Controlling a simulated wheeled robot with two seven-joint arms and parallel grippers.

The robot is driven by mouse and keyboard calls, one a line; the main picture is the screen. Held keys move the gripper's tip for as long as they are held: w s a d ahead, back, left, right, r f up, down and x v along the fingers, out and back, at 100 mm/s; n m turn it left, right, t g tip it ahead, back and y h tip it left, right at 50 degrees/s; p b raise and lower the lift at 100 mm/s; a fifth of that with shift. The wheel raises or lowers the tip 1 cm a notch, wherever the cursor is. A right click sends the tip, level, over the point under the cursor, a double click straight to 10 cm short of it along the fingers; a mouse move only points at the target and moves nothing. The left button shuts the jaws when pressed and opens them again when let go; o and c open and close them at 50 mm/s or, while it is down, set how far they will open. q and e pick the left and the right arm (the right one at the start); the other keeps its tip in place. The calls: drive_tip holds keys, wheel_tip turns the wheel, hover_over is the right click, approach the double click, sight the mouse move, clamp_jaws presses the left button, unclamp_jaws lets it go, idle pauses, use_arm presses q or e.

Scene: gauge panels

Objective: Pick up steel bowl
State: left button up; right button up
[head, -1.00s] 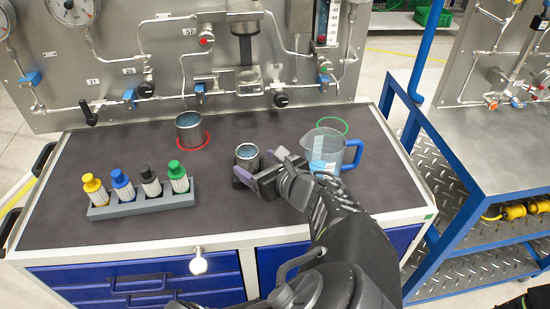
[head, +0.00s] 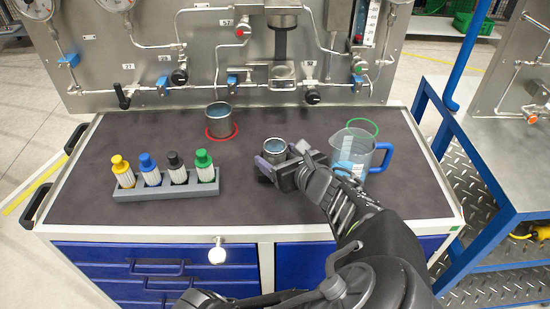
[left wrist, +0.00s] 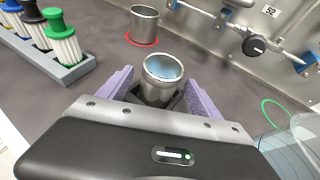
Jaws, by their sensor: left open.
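A small steel bowl (head: 274,150), shaped like a cup with a bluish inside, stands upright on the dark worktop. In the left wrist view the bowl (left wrist: 163,90) sits between the two purple finger pads, on a dark square base. My left gripper (head: 280,168) is open around it, with a pad on either side. Contact between pads and bowl cannot be made out. A second steel vessel (head: 218,118) stands inside a red ring (head: 221,137) farther back and left; it also shows in the left wrist view (left wrist: 144,26). My right gripper is not in view.
A clear jug with a blue handle (head: 352,152) stands close to the right of my gripper, near a green ring (head: 362,126). A grey rack (head: 166,191) of colour-capped bottles is at the left. A gauge panel (head: 240,70) with pipes and valves rises behind the worktop.

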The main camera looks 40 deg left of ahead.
use_arm(q)
drive_tip(key=b+x, duration=0.1)
drive_tip(key=x, duration=0.4)
drive_tip(key=shift+a+f, duration=0.1)
drive_tip(key=shift+a, duration=0.05)
drive_tip(key=shift+c, duration=0.3)
clamp_jaws()
idle(0.7)
